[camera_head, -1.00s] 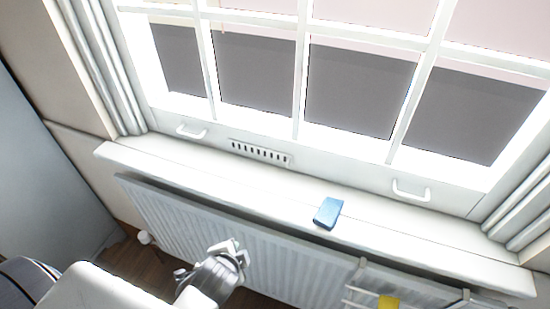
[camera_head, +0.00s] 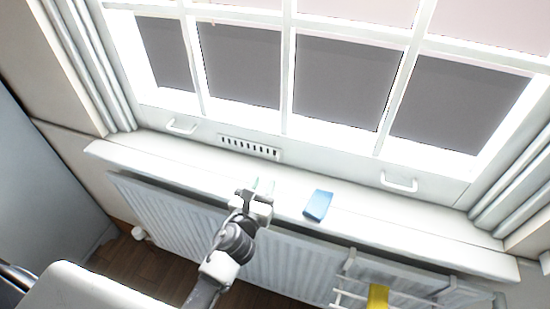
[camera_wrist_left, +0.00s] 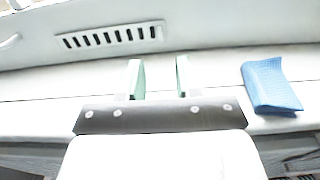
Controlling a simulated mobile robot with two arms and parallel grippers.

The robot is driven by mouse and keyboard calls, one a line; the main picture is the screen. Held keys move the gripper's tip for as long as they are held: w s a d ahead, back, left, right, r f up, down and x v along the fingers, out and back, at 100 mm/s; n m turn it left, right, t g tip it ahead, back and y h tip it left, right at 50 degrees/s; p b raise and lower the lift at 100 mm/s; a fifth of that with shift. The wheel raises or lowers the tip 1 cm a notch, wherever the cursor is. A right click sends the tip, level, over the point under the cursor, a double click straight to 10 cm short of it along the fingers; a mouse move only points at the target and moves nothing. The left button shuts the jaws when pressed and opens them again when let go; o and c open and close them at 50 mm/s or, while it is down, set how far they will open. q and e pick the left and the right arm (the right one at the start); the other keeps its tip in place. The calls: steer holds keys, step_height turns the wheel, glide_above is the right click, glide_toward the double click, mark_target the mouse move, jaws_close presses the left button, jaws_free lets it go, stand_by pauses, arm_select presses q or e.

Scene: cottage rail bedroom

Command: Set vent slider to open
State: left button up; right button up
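The vent (camera_head: 249,147) is a white slotted grille with dark slots, set in the bottom rail of the window frame just above the sill. It also shows in the left wrist view (camera_wrist_left: 111,37), up and to the left of my fingers. A separate slider knob is too small to make out. My left gripper (camera_head: 264,186) is over the front part of the sill, below the vent and apart from it. In the left wrist view its two greenish fingers (camera_wrist_left: 160,78) are spread with nothing between them. My right gripper is not in view.
Two white handles (camera_head: 398,182) are on the window frame. A white radiator (camera_head: 180,212) is below, with a rack holding a yellow cloth (camera_head: 377,297).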

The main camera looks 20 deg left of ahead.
mark_target(276, 157)
arm_select(q)
steer(key=w, duration=0.9)
steer(key=shift+w+d+p, duration=0.15)
steer(key=shift+w+p, duration=0.15)
steer(key=shift+p, duration=0.1)
jaws_close()
